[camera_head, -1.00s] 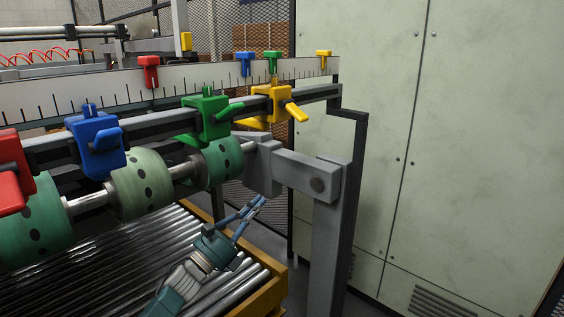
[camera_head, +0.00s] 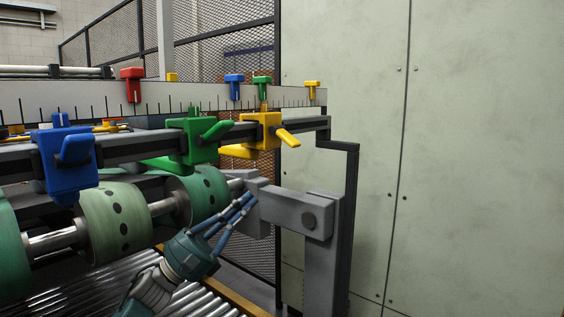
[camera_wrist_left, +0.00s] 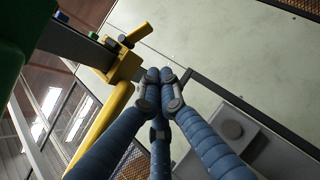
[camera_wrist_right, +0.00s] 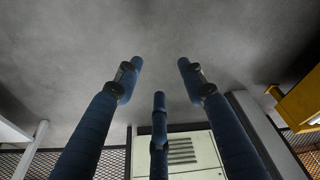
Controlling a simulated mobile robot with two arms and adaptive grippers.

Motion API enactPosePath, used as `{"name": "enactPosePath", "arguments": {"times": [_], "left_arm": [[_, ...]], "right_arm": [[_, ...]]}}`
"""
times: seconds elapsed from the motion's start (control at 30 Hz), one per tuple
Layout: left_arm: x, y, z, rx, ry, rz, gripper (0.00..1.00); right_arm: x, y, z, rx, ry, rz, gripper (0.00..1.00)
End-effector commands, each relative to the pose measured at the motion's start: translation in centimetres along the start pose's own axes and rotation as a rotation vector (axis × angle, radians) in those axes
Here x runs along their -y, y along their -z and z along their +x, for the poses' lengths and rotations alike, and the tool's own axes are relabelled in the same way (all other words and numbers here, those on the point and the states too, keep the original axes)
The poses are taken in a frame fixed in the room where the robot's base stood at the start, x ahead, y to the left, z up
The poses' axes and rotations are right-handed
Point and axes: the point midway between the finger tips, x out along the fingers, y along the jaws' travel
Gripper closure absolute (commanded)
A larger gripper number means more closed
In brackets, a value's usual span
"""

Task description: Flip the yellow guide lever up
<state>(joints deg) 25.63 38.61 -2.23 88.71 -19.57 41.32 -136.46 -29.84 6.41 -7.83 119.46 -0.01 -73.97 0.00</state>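The yellow guide (camera_head: 263,130) sits on the dark rail near its right end. Its lever (camera_head: 288,138) sticks out to the right and slopes down. The guide shows in the left wrist view (camera_wrist_left: 122,66), with its lever (camera_wrist_left: 138,34) beyond my fingertips. My left gripper (camera_head: 247,198) is below the guide, beside the green roller and grey bracket, apart from the lever. Its fingertips are close together in the left wrist view (camera_wrist_left: 159,76), with nothing between them. My right gripper (camera_wrist_right: 159,66) is open and empty, seen only in its own wrist view.
A green guide (camera_head: 192,142) and a blue guide (camera_head: 68,160) stand left along the rail. Rollers on a shaft lie below, with a grey bracket (camera_head: 290,208) to the right. A pale cabinet (camera_head: 480,150) stands behind, right.

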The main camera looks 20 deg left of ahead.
Motion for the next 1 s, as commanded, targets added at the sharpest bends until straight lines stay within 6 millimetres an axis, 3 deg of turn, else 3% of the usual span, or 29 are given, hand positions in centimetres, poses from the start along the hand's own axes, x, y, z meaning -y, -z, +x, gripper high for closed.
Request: {"name": "enactPosePath", "arguments": {"times": [0.43, 0.7, 1.0], "left_arm": [[-0.1, -0.3, 9.3, 0.004, 0.000, 0.000, 1.00], [0.0, -2.6, 11.4, 0.001, 0.001, 0.001, 1.00], [0.0, -2.9, 11.7, 0.000, 0.000, -0.001, 1.00]], "right_arm": [[0.4, -2.3, 5.1, 0.032, 0.006, -0.005, 0.60], [0.5, -3.9, 7.5, 0.046, 0.008, -0.008, 0.60], [0.5, -4.2, 8.0, 0.046, 0.008, -0.008, 0.60]]}}
